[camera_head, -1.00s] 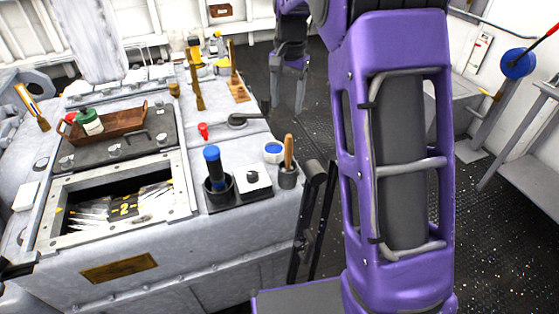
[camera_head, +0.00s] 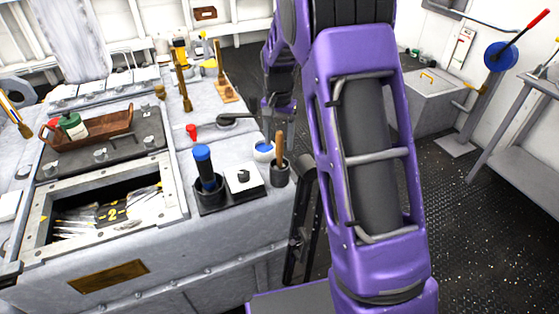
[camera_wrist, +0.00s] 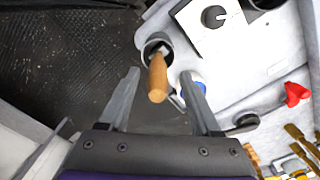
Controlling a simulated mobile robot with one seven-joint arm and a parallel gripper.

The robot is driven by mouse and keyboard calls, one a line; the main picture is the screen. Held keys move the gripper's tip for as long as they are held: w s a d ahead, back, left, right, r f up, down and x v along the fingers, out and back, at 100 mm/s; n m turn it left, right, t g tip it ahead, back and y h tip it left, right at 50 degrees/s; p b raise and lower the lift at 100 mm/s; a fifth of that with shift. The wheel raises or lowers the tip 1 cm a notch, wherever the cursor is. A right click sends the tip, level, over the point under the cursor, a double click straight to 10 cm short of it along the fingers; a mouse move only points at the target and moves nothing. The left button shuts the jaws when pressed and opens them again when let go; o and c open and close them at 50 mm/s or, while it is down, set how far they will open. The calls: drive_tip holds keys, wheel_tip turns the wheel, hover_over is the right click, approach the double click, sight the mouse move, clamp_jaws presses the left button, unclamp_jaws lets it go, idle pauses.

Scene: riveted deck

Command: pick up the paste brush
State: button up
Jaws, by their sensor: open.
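The paste brush (camera_head: 279,146) appears to be the one standing handle-up in a small dark cup (camera_head: 280,173) at the right front corner of the grey bench. In the wrist view its wooden handle (camera_wrist: 158,80) points toward the camera, and its lower end is hidden in the dark cup. My gripper (camera_wrist: 160,74) is open and empty, its two fingers apart on either side of the handle in the picture. The handle touches neither finger there. In the head view my gripper (camera_head: 279,110) hangs above and behind the brush, partly hidden by my arm.
A white jar with blue (camera_head: 264,151) stands close behind the cup. A blue-topped tool (camera_head: 203,158) in a holder and a white block (camera_head: 243,178) are to the left. A red item (camera_head: 191,131) lies farther back. Dark open floor lies right of the bench.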

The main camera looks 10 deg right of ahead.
sight(279, 166)
drive_tip(key=f+b, duration=0.1)
drive_tip(key=f, duration=0.4)
drive_tip(key=shift+s+f, duration=0.15)
drive_tip(key=shift+s, duration=0.05)
drive_tip(key=shift+c, duration=0.2)
clamp_jaws()
